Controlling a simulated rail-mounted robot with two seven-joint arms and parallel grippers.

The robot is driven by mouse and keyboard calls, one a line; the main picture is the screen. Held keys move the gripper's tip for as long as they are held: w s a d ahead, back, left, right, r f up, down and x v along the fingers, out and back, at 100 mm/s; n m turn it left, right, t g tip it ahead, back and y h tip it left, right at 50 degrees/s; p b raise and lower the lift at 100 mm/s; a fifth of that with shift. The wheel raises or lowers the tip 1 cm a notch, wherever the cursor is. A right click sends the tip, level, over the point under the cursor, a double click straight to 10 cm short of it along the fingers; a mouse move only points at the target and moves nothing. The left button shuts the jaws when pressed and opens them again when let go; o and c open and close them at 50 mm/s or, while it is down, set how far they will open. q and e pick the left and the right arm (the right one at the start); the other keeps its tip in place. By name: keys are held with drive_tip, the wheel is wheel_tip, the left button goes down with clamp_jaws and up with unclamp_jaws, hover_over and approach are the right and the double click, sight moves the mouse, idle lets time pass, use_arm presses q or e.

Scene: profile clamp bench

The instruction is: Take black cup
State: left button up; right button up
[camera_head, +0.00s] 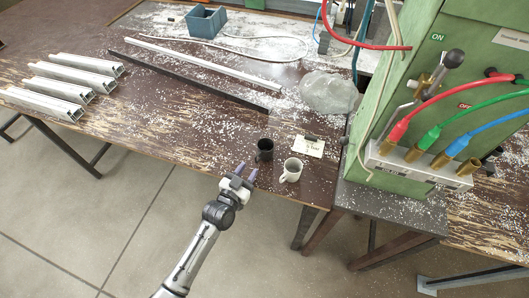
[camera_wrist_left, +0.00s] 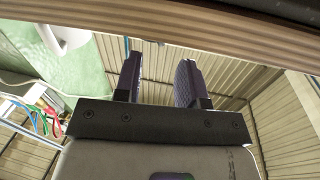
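The black cup (camera_head: 265,150) stands near the front edge of the brown work table, in the head view. My left gripper (camera_head: 247,171) is just in front of and slightly left of it, near the table edge. Its two fingers are apart with nothing between them; the left wrist view also shows the open fingers (camera_wrist_left: 160,62). I cannot make out the black cup in the left wrist view. My right gripper is not in view.
A white cup (camera_head: 291,171) stands close to the right of the black cup. A paper card (camera_head: 309,146) lies behind it. The green machine (camera_head: 407,95) with hoses stands at right. Metal profiles (camera_head: 62,82) lie at left.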

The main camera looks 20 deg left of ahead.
sight(256, 157)
use_arm(q)
drive_tip(key=shift+w+d+f+b, duration=0.1)
drive_tip(key=shift+w+d+b, duration=0.1)
drive_tip(key=shift+w, duration=0.8)
drive_tip(key=shift+w+d+r+b, duration=0.1)
drive_tip(key=shift+w+d+b, duration=0.05)
drive_tip(key=shift+w, duration=0.8)
drive_tip(key=shift+w+d+f+b, duration=0.1)
drive_tip(key=shift+w+d+b, duration=0.1)
drive_tip(key=shift+w, duration=0.8)
drive_tip(key=shift+a, duration=0.1)
drive_tip(key=shift+c, duration=0.5)
clamp_jaws()
